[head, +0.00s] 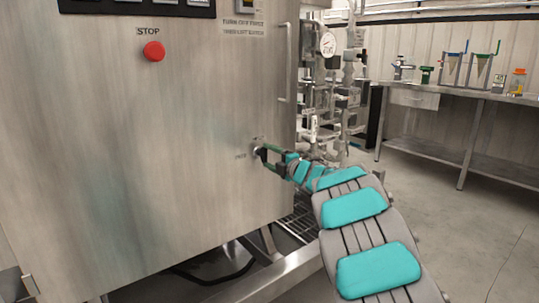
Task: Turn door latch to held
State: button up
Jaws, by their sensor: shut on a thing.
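The door latch (257,143) is a small fitting low on the right part of the grey metal cabinet door (150,190), with a small, unreadable label to its left. My gripper (263,152) is at the latch, its dark fingers shut on it. My arm reaches in from the lower right and covers part of the area around the latch. The latch's exact angle is too small and too hidden to tell.
A red STOP button (154,51) is on the upper cabinet. A vertical handle (287,62) runs along its right edge. Pipes with a gauge (328,43) stand just behind. A metal bench (465,98) holds several small items at right. Open floor (480,220) lies at lower right.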

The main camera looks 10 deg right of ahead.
jog(key=shift+d+f, duration=0.1)
dwell(0.3)
jog(key=o, duration=1.4)
jog(key=shift+b+v, duration=0.5)
jog(key=shift+v, duration=3.35)
